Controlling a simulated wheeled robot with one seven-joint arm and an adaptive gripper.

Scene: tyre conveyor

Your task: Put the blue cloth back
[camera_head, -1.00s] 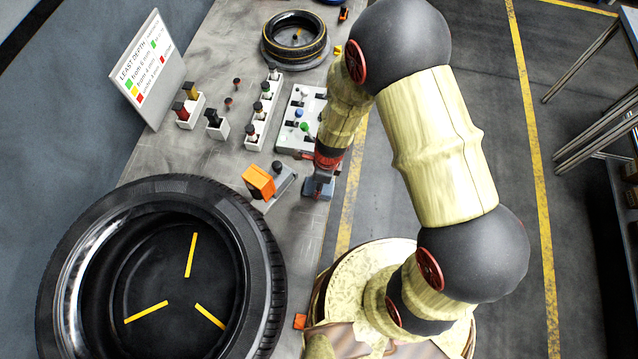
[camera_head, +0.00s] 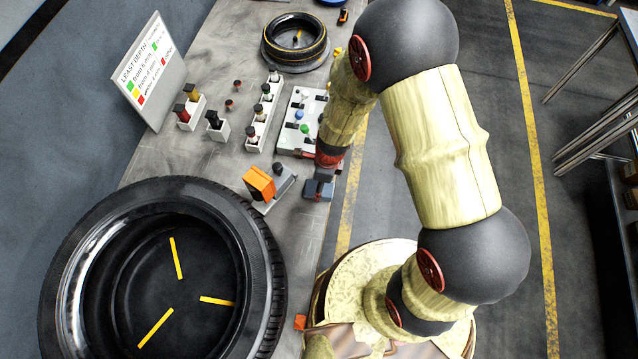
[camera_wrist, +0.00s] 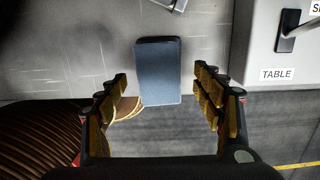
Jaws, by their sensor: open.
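The blue cloth (camera_wrist: 158,70) is a flat blue-grey rectangle in the wrist view, at the table's edge, with its lower end reaching past the edge. A small blue-grey piece that looks like the same cloth (camera_head: 318,190) shows below my wrist in the head view. My gripper (camera_wrist: 161,80) is open, with one finger to the left and one to the right of the cloth in the picture. Neither finger visibly touches it. The height between fingers and cloth cannot be told. In the head view my arm hides most of the gripper.
A white panel labelled TABLE (camera_wrist: 277,75) with a black switch lies right of the cloth in the wrist view. In the head view an orange-topped device (camera_head: 260,184), a white switch panel (camera_head: 290,143) and a large tyre (camera_head: 265,260) stand on the grey table (camera_head: 215,165).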

